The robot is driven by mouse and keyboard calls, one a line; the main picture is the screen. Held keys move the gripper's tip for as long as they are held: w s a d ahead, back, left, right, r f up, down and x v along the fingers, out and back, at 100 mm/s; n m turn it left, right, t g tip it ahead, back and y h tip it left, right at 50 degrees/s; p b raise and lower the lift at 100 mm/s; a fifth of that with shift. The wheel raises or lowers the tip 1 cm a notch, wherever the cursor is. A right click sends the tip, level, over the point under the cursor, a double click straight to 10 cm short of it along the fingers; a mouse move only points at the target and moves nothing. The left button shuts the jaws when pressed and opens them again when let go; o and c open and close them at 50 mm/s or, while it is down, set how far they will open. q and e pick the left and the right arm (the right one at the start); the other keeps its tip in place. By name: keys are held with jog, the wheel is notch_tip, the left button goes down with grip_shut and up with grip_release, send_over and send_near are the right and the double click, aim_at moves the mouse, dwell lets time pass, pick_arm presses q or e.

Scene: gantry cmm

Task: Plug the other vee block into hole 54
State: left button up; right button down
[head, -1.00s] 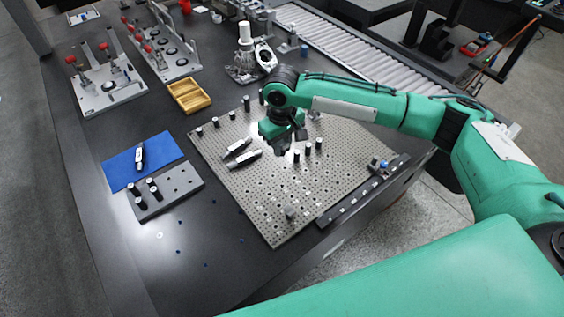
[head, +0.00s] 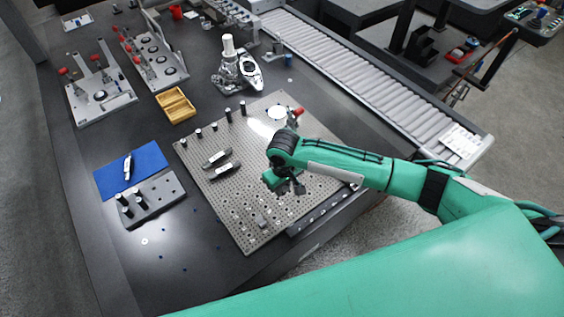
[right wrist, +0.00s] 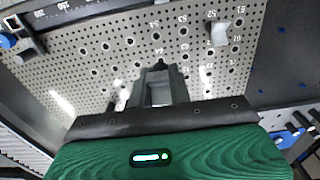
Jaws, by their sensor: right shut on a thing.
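My right gripper (head: 290,187) is over the near right part of the perforated plate (head: 222,196). In the right wrist view its fingers (right wrist: 160,85) are shut on a small grey piece (right wrist: 160,95), apparently a vee block, largely hidden by the fingers. The held piece appears above the plate, and its lower end is hard to make out. Another small grey block (head: 261,221) stands on the plate nearer the front; it also shows in the right wrist view (right wrist: 219,33). A label that looks like 54 (right wrist: 156,23) is on the plate beyond the fingertips. My left gripper is not in view.
Two dark bars with white labels (head: 222,171) lie on the plate, and several black pins stand along its far left edge. A dark scale rail (head: 318,212) runs along the right edge. A blue mat (head: 108,179) and wooden box (head: 176,106) lie left.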

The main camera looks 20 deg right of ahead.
jog(key=shift+s+d+f, duration=0.4)
jog(key=shift+s, duration=0.2)
jog(key=shift+d+f, duration=0.1)
jog(key=shift+f, duration=0.1)
jog(key=b, duration=0.5)
send_over(287, 212)
jog(key=f, duration=0.4)
jog(key=shift+w+d+f, duration=0.1)
jog(key=shift+w+f, duration=0.2)
jog(key=shift+w, duration=0.1)
notch_tip(287, 212, down, 2)
jog(key=b, duration=0.3)
jog(key=shift+f, duration=0.15)
jog(key=shift+r+p, duration=0.2)
jog(key=shift+p, duration=0.15)
jog(key=shift+p, duration=0.35)
